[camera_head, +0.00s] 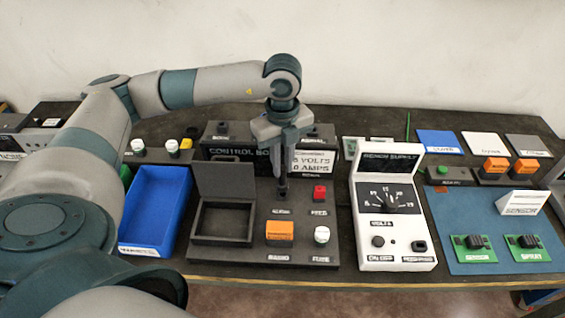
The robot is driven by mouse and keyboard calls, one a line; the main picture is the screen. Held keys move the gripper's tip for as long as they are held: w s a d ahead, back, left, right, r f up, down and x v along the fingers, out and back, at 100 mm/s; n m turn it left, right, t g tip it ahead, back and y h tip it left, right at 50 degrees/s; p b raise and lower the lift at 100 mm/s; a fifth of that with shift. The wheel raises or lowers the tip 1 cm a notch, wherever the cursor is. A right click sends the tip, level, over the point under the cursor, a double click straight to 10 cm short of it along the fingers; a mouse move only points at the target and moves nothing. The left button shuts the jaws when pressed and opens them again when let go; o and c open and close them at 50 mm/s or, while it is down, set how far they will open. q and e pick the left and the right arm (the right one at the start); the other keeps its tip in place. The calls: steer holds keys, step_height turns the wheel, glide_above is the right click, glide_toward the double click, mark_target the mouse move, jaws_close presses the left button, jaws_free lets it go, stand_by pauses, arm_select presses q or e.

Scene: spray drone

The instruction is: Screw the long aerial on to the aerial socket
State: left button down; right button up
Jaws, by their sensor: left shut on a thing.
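My left gripper (284,172) points straight down over the black control board (262,228), just right of its open-lidded box. It is shut on a slim dark piece (283,190), whose lower end is at or just above the board. A small label, perhaps for the aerial, lies just in front of that spot. The aerial socket is hidden under the piece and fingers, so I cannot tell whether they touch. A thin green upright rod (407,126) stands at the back, right of the control box; I cannot tell if it is an aerial. My right gripper is out of view.
The black control box (228,140) stands close behind the gripper. The board carries a red block (320,192), an orange switch (280,231) and a white knob (321,235). A blue tray (157,205) lies left, a white supply unit (391,225) right.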

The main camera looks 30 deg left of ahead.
arm_select(q)
steer(key=shift+b, duration=0.7)
stand_by(1.9)
steer(key=shift+f+b, duration=0.95)
steer(key=shift+f, duration=0.05)
steer(key=c, duration=1.6)
jaws_free()
steer(key=shift+r, duration=0.15)
